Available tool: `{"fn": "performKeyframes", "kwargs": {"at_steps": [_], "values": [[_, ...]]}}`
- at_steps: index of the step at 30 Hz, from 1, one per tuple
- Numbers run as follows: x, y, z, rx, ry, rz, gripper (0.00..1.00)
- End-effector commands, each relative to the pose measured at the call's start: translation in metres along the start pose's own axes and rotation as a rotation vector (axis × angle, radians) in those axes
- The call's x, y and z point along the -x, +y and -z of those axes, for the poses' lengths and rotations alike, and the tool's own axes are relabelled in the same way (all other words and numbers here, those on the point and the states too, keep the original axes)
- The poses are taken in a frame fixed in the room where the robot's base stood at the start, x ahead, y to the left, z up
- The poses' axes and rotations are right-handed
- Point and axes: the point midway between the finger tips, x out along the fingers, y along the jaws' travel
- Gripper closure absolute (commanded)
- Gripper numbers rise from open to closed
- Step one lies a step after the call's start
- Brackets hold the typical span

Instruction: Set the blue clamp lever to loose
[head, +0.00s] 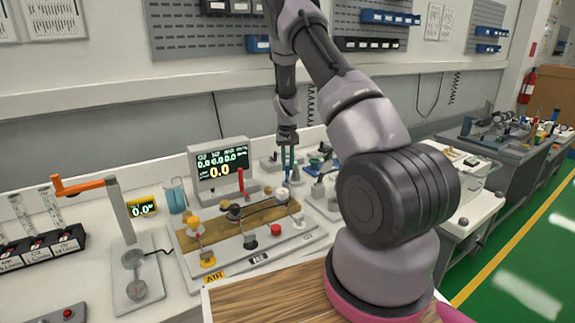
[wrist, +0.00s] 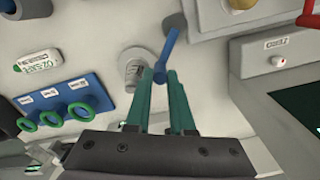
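The blue clamp lever (wrist: 167,50) shows in the wrist view as a slim blue bar. It stands beside a pale metal clamp body (wrist: 135,68) on a light panel. My gripper (wrist: 160,76) has two green fingers, with the lever's lower end between their tips. A narrow gap seems to remain beside the lever, so the fingers look open around it; contact is not clear. In the head view my gripper (head: 288,168) points down behind the bench board, and the lever is too small to make out there.
In the wrist view a blue block with green rings (wrist: 60,108) and a white labelled part (wrist: 38,60) lie left. A grey box (wrist: 275,45) stands right. In the head view a monitor (head: 219,166) and a board with a red knob (head: 276,229) are nearby.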

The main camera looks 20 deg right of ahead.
Motion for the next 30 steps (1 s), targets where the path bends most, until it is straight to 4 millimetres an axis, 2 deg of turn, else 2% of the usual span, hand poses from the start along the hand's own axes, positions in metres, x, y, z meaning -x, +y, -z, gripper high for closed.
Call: {"fn": "performKeyframes", "kwargs": {"at_steps": [3,12,20,21,22,23,30], "values": [[0.000,0.002,-0.001,-0.027,0.000,0.000,1.00],[0.000,0.012,-0.005,-0.249,-0.002,0.001,1.00],[0.000,0.013,-0.006,-0.254,-0.002,0.001,1.00],[0.000,0.013,-0.006,-0.254,-0.002,0.001,0.67],[0.000,0.013,-0.006,-0.254,-0.002,0.001,0.56],[0.000,0.013,-0.006,-0.254,-0.002,0.001,0.48],[0.000,0.013,-0.005,-0.253,-0.001,0.001,0.48]]}}
